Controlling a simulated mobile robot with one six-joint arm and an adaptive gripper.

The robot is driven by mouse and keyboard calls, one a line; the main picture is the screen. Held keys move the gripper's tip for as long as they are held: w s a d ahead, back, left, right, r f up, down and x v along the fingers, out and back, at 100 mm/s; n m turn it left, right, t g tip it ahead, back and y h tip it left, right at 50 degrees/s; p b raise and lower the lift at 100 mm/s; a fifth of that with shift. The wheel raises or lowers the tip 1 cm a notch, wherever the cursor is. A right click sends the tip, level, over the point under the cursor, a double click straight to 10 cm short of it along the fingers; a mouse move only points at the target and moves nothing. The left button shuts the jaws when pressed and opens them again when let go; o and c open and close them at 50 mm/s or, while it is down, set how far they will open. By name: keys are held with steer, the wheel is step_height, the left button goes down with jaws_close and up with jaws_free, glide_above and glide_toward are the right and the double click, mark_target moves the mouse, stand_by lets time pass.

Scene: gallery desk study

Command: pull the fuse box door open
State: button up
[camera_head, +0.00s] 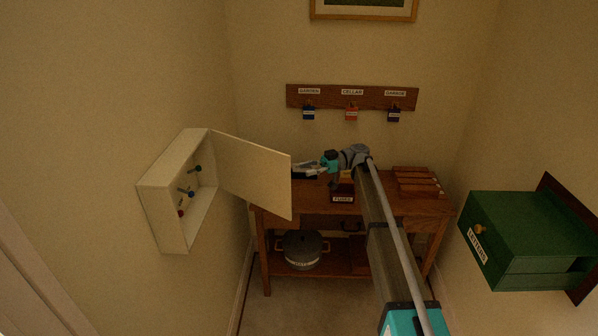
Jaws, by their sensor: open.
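The fuse box (165,208) is a cream wall box on the left wall, with several small dark and coloured parts inside. Its door (256,175) is swung wide open, hinged on the far side and standing out from the wall into the room. My gripper (298,170) is just right of the door's free edge, above the wooden desk. Its fingers point left and are open. The door's edge is close to the fingertips, and I cannot tell whether they touch.
The wooden desk (420,208) stands at the back, with a "FUSES" box (342,193) and wooden blocks (417,181) on it. A pot (302,249) sits on its lower shelf. A green letters box (520,240) juts from the right wall.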

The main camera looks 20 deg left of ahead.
steer(key=shift+w+d, duration=0.45)
steer(key=shift+d, duration=0.05)
steer(key=shift+s+f, duration=0.1)
steer(key=shift+s, duration=0.15)
steer(key=c, duration=0.5)
steer(key=s+f+m+t+h, duration=0.1)
steer(key=s+f+m+t, duration=0.1)
steer(key=s+f, duration=0.1)
steer(key=s+d+f+m+t+h+p, duration=0.1)
steer(key=s+f+h, duration=0.1)
steer(key=s+f, duration=0.1)
steer(key=s+f+m+t+h, duration=0.2)
steer(key=s+f, duration=0.1)
steer(key=shift+s+d+f+m+t+p, duration=0.15)
steer(key=shift+s+d+m+t+p, duration=0.05)
steer(key=shift+s+m+t+p, duration=0.1)
jaws_close()
steer(key=s+a+f+n+t+h+p, duration=0.3)
steer(key=s+a+n+t+h+p, duration=0.15)
steer(key=s+t+h, duration=0.4)
steer(key=s+a+r+n+t+h+p, duration=0.2)
steer(key=s+a+r+n+t, duration=0.3)
steer(key=r+n+t, duration=0.2)
steer(key=shift+s+a+r+n, duration=0.15)
steer(key=shift+r+n, duration=0.2)
steer(key=shift+r, duration=0.15)
